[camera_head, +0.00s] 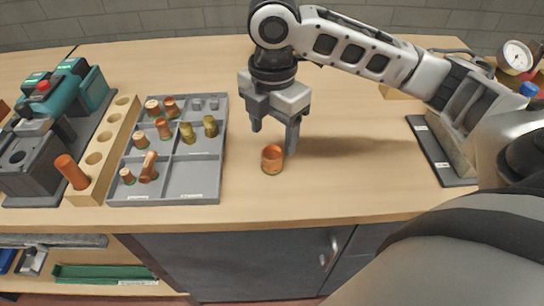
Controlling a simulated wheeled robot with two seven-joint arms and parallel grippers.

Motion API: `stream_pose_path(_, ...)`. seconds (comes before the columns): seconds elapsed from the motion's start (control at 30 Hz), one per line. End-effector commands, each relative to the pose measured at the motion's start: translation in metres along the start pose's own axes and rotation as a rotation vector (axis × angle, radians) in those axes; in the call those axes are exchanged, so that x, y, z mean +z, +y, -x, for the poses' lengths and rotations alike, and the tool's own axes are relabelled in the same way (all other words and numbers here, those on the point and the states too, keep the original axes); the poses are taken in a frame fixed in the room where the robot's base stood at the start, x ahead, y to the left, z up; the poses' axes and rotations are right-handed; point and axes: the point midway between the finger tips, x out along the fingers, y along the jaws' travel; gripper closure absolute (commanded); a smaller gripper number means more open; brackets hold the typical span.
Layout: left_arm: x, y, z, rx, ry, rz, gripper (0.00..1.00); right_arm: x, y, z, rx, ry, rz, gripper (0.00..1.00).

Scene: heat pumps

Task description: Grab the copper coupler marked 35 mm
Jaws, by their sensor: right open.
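A copper coupler (272,158) stands upright and alone on the wooden table, with a green ring at its base. Any size marking on it is too small to read. My right gripper (273,136) points down just above and behind the coupler. Its fingers are open, with one finger close to the coupler's right side and the other to the upper left. The coupler is not held. Smaller copper fittings (162,128) sit in the grey divided tray (199,178) to the left. My left gripper is not in view.
The tray also holds brass fittings (187,132) and small grey ones. A wooden block with holes (97,158) and a teal machine (84,85) stand at the far left. A dark mat (430,150) lies at the right. The table around the coupler is clear.

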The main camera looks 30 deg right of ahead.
Motion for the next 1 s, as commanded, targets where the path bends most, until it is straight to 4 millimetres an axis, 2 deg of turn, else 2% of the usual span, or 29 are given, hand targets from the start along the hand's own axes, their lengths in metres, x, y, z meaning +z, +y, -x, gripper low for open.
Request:
stream_pose_path(0.13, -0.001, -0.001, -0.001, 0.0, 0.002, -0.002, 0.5, -0.001, -0.001, -0.011, -0.002, 0.0, 0.0, 0.36)
stream_pose_path(0.4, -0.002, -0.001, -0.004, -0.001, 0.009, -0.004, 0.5, -0.004, -0.003, -0.049, -0.002, -0.001, -0.002, 0.36)
stream_pose_path(0.7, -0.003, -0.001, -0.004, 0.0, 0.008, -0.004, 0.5, -0.004, -0.003, -0.055, 0.0, -0.001, 0.0, 0.36)
stream_pose_path(0.73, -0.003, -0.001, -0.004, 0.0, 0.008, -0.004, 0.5, -0.004, -0.003, -0.055, 0.0, -0.001, 0.0, 0.39)
stream_pose_path(0.9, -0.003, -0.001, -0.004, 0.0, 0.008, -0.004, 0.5, -0.004, -0.003, -0.054, 0.0, -0.001, 0.0, 0.84)
stream_pose_path(1.0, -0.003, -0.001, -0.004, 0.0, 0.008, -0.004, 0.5, -0.004, -0.003, -0.054, 0.001, -0.001, 0.0, 0.84)
